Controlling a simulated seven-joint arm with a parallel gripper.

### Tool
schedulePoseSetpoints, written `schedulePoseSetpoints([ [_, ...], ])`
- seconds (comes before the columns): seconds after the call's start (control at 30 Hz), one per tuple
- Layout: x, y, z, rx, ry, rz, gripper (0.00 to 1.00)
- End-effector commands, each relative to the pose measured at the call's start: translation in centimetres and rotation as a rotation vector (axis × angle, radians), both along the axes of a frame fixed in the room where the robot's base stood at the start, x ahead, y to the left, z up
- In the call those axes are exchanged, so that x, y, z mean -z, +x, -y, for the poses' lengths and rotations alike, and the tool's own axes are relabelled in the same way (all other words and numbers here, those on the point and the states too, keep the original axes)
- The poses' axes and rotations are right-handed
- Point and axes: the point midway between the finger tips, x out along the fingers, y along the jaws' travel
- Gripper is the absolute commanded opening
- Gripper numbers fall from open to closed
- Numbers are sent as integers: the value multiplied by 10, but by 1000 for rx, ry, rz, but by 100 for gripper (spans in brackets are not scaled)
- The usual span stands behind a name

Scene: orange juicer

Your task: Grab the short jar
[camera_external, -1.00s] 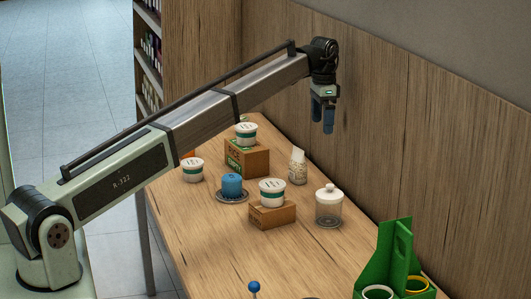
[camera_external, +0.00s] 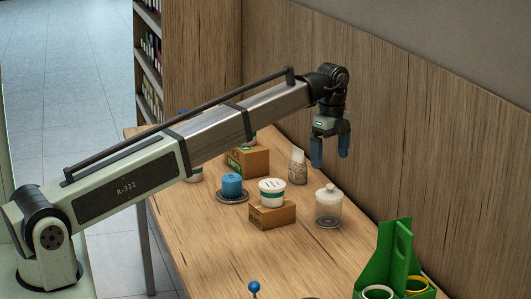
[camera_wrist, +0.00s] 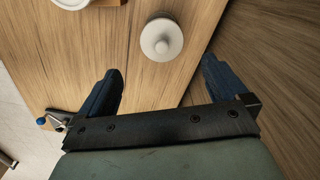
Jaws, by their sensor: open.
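The short jar (camera_external: 329,210) is clear glass with a white knobbed lid. It stands upright on the wooden table, right of a small wooden box. In the wrist view its round white lid (camera_wrist: 161,40) shows from above, between and beyond the fingertips. My gripper (camera_external: 330,158) is open and empty, with blue fingers pointing down. It hangs above the table near the jar, apart from it. The two fingers also show in the wrist view (camera_wrist: 162,70), one on each side of the lid. The jar's body is mostly hidden there by the lid.
A white tub (camera_external: 272,192) sits on the small box (camera_external: 273,215) left of the jar. A shaker bottle (camera_external: 298,167) stands behind it. A blue candle (camera_external: 232,185), another box (camera_external: 247,160) and a green caddy (camera_external: 396,258) are nearby. The wooden wall (camera_external: 440,150) runs along the right.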

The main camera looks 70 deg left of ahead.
Motion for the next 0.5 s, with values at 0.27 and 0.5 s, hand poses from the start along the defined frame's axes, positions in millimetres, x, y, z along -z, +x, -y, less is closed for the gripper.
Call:
schedulePoseSetpoints([
  [0.27,0,1,-1,281,1,3,100],
  [0.5,20,1,0,318,0,1,100],
])
